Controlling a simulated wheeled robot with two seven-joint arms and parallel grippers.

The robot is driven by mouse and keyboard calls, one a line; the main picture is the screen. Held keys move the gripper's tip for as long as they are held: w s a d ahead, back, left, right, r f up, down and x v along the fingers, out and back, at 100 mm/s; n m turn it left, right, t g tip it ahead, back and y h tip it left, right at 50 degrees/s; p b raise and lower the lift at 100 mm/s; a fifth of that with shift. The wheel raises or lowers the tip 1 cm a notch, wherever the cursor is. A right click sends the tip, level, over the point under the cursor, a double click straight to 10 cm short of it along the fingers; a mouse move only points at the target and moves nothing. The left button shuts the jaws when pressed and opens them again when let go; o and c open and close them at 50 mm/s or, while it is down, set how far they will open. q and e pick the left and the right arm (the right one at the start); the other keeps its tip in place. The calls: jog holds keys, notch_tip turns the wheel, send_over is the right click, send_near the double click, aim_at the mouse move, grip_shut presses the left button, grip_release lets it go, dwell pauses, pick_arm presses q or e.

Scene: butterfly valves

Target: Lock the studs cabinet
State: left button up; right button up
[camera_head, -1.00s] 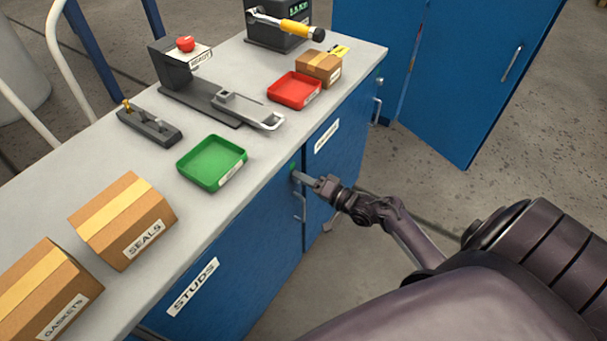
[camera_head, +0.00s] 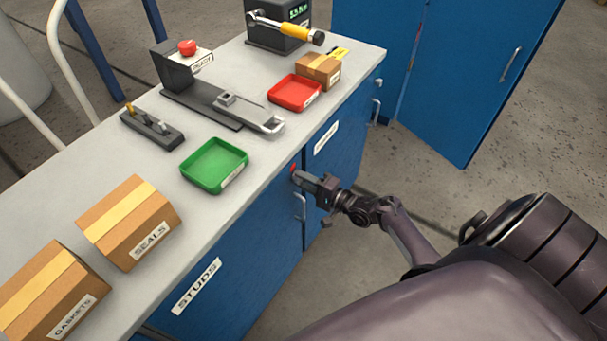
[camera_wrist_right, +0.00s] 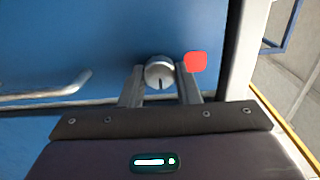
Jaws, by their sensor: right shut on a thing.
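The studs cabinet (camera_head: 255,262) is the blue cabinet front under the grey bench, with a white STUDS label (camera_head: 197,286); its door looks closed. In the right wrist view, a round silver lock knob (camera_wrist_right: 159,71) with a dark slot sits on the blue door. A red indicator (camera_wrist_right: 196,62) shows just beside it; it also shows in the head view (camera_head: 292,169). My right gripper (camera_head: 298,178) is at the top corner of the door, its two fingers shut on the lock knob. In the head view the gripper hides the knob. My left gripper is not in view.
A door handle (camera_head: 299,207) is just below the gripper. The bench top (camera_head: 110,165) holds a green tray (camera_head: 213,163), a red tray (camera_head: 294,91), cardboard boxes and dark fixtures. A blue locker (camera_head: 460,80) stands at the back right. The floor between is clear.

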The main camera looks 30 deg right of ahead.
jog(key=o, duration=1)
jog(key=v, duration=0.7)
jog(key=shift+s+d, duration=0.2)
jog(key=shift+s, duration=0.2)
jog(key=s+a+f+n+g+h, duration=0.1)
jog(key=s+a+f+n+g, duration=0.2)
jog(key=f, duration=0.5)
jog(key=s+a+f+n+g+h, duration=0.1)
jog(key=s+a+f+g, duration=0.1)
jog(key=s+f, duration=0.4)
jog(key=s+a+f+n+g+h, duration=0.1)
jog(key=s+a+f+n+g, duration=0.15)
jog(key=f, duration=0.65)
jog(key=s+a+f+n+g+h, duration=0.1)
jog(key=s+a+f+n+g, duration=0.1)
jog(key=s, duration=0.6)
jog(key=s+a+f+n+g+h, duration=0.1)
jog(key=s+a+f+n+g, duration=0.1)
jog(key=s+f, duration=0.4)
jog(key=s+a+f+n+g+h, duration=0.2)
jog(key=s+f+n+g, duration=0.2)
jog(key=s, duration=0.6)
jog(key=shift+s+f+n, duration=0.25)
jog(key=shift+f+n, duration=0.2)
jog(key=shift+n, duration=0.3)
